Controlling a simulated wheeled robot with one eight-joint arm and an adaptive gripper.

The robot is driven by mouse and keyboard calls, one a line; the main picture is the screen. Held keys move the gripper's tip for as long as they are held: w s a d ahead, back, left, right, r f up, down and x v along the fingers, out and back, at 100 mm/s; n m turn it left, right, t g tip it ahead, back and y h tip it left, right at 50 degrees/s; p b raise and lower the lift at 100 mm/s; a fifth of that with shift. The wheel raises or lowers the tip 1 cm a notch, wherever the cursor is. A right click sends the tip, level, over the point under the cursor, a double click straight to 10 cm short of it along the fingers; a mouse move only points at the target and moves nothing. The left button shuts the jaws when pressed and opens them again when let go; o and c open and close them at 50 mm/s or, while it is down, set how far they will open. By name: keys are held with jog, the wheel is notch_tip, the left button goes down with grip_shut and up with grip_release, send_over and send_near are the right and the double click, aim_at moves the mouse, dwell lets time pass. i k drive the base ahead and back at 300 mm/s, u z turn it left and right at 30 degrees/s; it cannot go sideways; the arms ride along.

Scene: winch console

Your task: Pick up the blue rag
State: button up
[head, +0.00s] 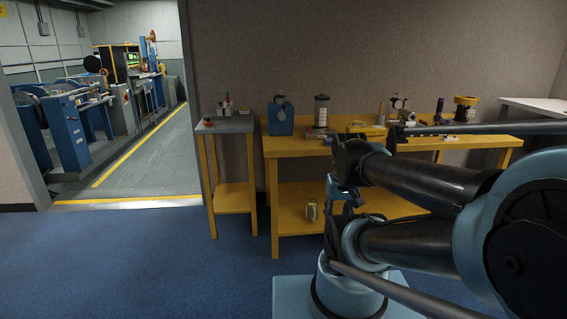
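I cannot make out a blue rag in the head view. The blue thing that stands out on the workbench is a boxy upright item (280,117) with a dark round top, which looks like a rigid object and not cloth. My arm is folded across the right foreground and hides part of the yellow workbench (288,150). Dark parts at the arm's front end (346,190) may be my gripper, but its fingers cannot be told apart from the links. I see nothing held there.
A small yellow side table (228,126) with small items stands left of the workbench. A pale table (533,106) is at right. Blue floor (170,260) is clear at left, before a doorway.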

aim_at(328, 141)
jog(key=u, duration=0.3)
jog(key=i, duration=1.15)
jog(key=u, duration=0.3)
